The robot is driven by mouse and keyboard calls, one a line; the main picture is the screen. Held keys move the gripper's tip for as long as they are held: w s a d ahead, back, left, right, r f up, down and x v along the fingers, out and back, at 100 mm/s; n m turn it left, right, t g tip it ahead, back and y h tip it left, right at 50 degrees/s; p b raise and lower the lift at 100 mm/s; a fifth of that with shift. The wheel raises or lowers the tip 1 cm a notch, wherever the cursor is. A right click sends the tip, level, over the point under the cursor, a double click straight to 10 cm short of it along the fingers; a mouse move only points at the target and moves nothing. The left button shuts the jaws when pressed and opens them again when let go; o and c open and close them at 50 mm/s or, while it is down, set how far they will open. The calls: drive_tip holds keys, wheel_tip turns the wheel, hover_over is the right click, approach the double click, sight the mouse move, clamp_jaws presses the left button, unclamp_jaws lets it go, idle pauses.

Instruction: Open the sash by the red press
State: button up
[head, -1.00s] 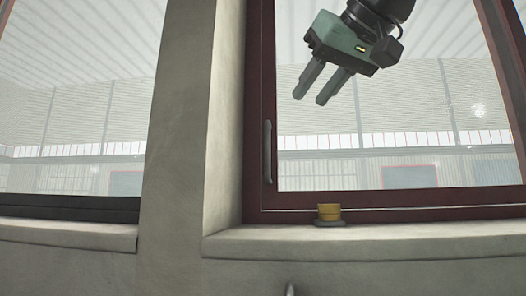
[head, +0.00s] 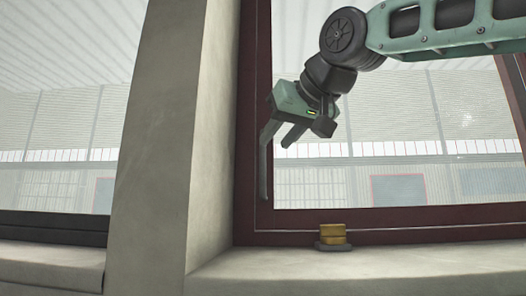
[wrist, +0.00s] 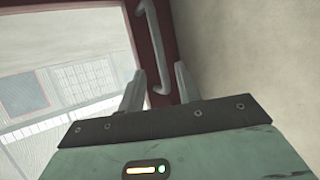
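A sash (head: 250,110) with a dark red frame and a large pane fills the right half of the head view. It looks closed. Its grey upright bar handle (head: 264,182) is on the left stile, and it also shows in the wrist view (wrist: 151,45). My gripper (head: 276,143) is at the upper part of the handle, its fingers pointing down and left. In the wrist view the fingers (wrist: 159,82) are apart, with the lower end of the handle between them. I cannot tell whether they touch it. No red press shows.
A small yellow block on a grey base (head: 333,236) stands on the sill (head: 400,265) below the sash. A thick pale wall pier (head: 170,150) separates this sash from a dark-framed window (head: 50,227) at left. A hall shows through the glass.

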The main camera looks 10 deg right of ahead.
sight(265, 154)
drive_tip(key=p+x, duration=0.1)
drive_tip(key=x, duration=0.6)
drive_tip(key=shift+p, duration=0.3)
clamp_jaws()
